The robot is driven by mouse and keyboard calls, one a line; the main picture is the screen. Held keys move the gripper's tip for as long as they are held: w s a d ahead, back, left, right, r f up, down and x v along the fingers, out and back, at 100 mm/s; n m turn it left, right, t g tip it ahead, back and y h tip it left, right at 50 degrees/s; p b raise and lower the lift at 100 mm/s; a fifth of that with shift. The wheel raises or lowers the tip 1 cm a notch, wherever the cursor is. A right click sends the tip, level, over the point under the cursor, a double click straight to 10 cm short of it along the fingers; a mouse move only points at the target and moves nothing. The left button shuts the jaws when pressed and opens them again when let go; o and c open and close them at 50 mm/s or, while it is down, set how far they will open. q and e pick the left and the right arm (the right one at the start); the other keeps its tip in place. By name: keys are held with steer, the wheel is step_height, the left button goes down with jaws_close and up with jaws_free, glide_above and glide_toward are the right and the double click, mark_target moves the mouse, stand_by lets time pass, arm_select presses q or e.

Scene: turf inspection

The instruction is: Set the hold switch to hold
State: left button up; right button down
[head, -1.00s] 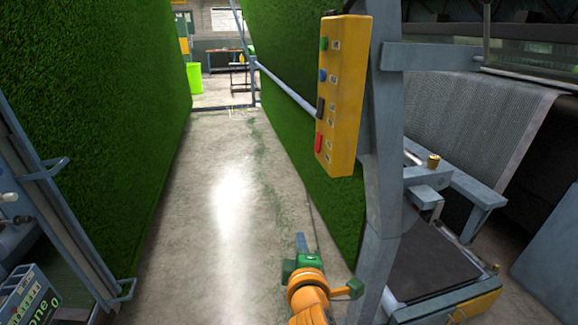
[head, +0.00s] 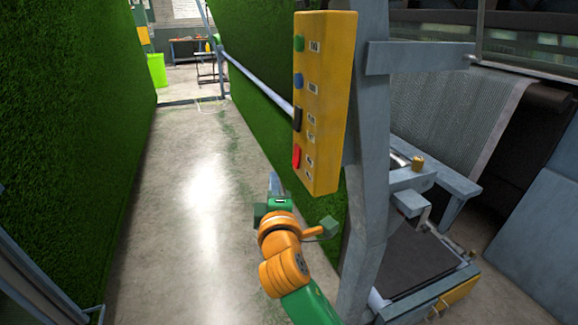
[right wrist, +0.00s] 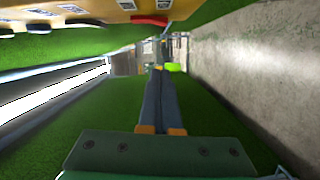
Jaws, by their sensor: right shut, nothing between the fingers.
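A yellow control box (head: 329,105) is mounted on a grey post. Its left face carries a green button (head: 298,43), a blue button (head: 298,81), a black switch (head: 297,119) and a red switch (head: 296,157), each with a small label. The labels are too small to read, so I cannot tell which control is the hold switch or its setting. My right gripper (head: 273,182) is shut and empty, below and left of the box, apart from it. In the right wrist view, the gripper's fingers (right wrist: 158,75) are together, and the red switch (right wrist: 150,20) shows at the top edge. My left gripper is out of view.
Tall green turf walls (head: 65,130) flank a concrete aisle (head: 195,200). A grey post (head: 368,150) and machine frame stand right of my right arm. A rail (head: 258,78) runs behind the box. A lime bin (head: 157,70) is far off.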

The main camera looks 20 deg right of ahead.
mark_target(296, 156)
steer(key=w+d+p, duration=0.2)
steer(key=w+d, duration=0.2)
steer(key=d, duration=0.1)
steer(key=shift+w+f+p, duration=0.25)
steer(key=shift+w+p, duration=0.05)
